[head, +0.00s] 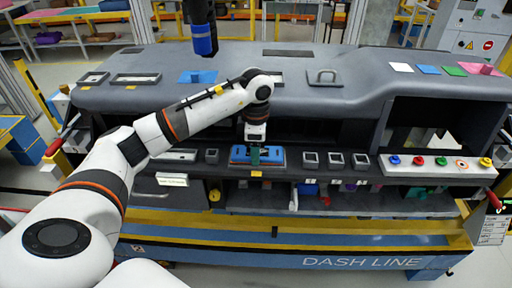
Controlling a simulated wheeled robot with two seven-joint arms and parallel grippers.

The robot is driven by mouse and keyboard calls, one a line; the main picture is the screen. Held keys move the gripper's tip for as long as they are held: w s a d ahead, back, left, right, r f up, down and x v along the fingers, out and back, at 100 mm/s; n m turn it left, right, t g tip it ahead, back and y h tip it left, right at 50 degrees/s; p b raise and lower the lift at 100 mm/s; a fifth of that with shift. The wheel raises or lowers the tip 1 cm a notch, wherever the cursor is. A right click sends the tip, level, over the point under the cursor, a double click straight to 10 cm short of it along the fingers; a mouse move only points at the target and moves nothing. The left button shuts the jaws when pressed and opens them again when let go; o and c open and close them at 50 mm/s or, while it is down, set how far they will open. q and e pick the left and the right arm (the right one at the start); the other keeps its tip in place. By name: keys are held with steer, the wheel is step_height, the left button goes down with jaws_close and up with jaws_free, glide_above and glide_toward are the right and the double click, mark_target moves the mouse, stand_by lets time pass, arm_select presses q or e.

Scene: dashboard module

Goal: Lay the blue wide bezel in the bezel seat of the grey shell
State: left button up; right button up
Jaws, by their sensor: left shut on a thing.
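The grey shell (330,100) is a long dashboard body across the middle of the view. The blue wide bezel (273,155) is at its lower front ledge, left of a row of small square frames. My left gripper (255,152) comes down from above over the middle of the bezel and is shut on it. The gripper hides the bezel's centre and part of what lies under it. I cannot tell whether the bezel rests fully flat in a seat. My right gripper is out of view.
Small square frames (336,159) stand right of the bezel, and a pale strip with coloured knobs (441,162) lies farther right. A flat blue piece (197,76) lies on the shell top. A dark tool with a blue band (204,40) hangs above the shell.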

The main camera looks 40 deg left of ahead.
arm_select(q)
steer(key=o, duration=1.1)
